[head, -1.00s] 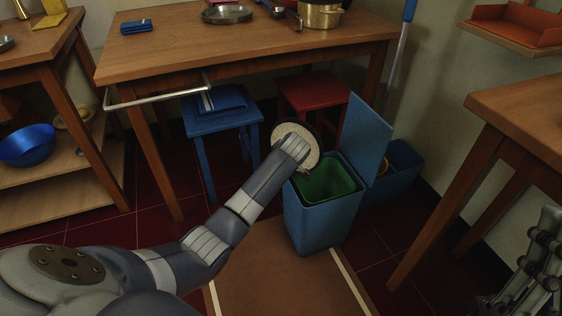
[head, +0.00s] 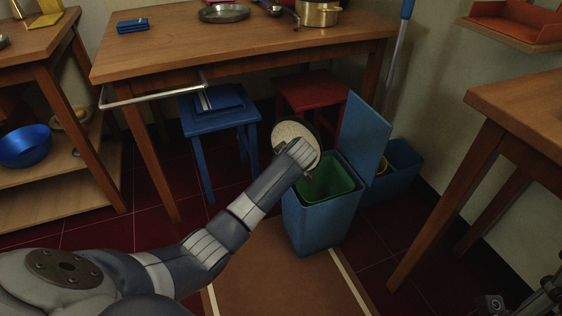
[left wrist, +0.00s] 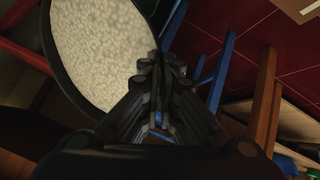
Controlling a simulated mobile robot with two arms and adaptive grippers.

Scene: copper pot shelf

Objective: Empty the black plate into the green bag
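The black plate (head: 275,134) has a dark rim and a pale, grainy layer covering its face. It is tilted and hangs beside the open top of the blue bin, at its upper left. The green bag (head: 338,181) lines the bin; its bottom is hidden. My left gripper (left wrist: 158,62) appears shut on the plate's rim in the left wrist view, where the pale layer still covers the visible face.
The blue bin (head: 315,222) stands on the floor with its lid (head: 365,130) raised. A second blue bin (head: 398,180) is behind it. A blue stool (head: 222,118) and a red stool (head: 310,90) stand under the wooden table (head: 180,58). Another table (head: 525,100) is at right.

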